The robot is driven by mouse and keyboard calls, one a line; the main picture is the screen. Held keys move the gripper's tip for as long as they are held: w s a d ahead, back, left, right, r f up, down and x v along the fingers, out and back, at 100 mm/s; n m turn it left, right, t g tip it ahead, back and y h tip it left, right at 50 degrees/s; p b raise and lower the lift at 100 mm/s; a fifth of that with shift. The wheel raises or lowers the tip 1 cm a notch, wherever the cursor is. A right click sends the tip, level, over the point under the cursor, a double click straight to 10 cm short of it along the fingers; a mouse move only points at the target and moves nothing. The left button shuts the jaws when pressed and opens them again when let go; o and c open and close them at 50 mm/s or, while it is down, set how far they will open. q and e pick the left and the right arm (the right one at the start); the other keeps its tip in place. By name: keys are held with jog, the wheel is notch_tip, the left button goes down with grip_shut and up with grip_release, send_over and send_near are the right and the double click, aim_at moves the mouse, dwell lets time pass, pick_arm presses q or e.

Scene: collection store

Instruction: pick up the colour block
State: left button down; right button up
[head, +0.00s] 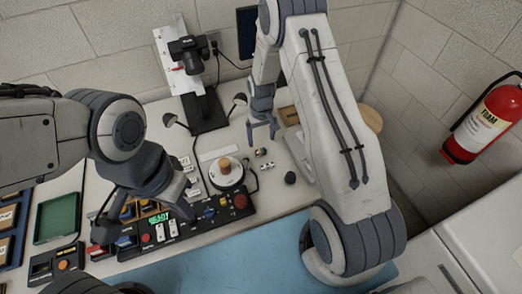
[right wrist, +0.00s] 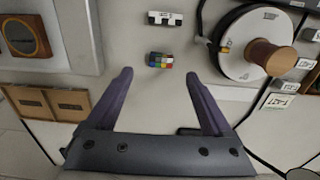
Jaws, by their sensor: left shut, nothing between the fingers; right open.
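The colour block (right wrist: 160,60) is a small block with a grid of coloured patches. In the right wrist view it lies on the pale worktop, just beyond the space between my fingertips. In the head view it shows small (head: 261,152), below and close to my right gripper (head: 262,130). My right gripper is open and empty, pointing down; its two fingers also show in the right wrist view (right wrist: 155,85), apart from the block. My left gripper (head: 176,192) is shut and empty over the control panel at the left.
A small black-and-white block (right wrist: 163,18) lies near the colour block. A round white turntable (right wrist: 255,45) with a wooden knob stands beside them.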

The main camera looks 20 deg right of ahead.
aim_at(261, 150)
jog(key=shift+f, duration=0.65)
notch_tip(261, 150, down, 4)
jog(key=shift+w+a+r+p, duration=0.1)
jog(key=shift+p, duration=0.85)
jog(key=shift+f, duration=0.7)
grip_shut()
jog(key=shift+r, duration=0.1)
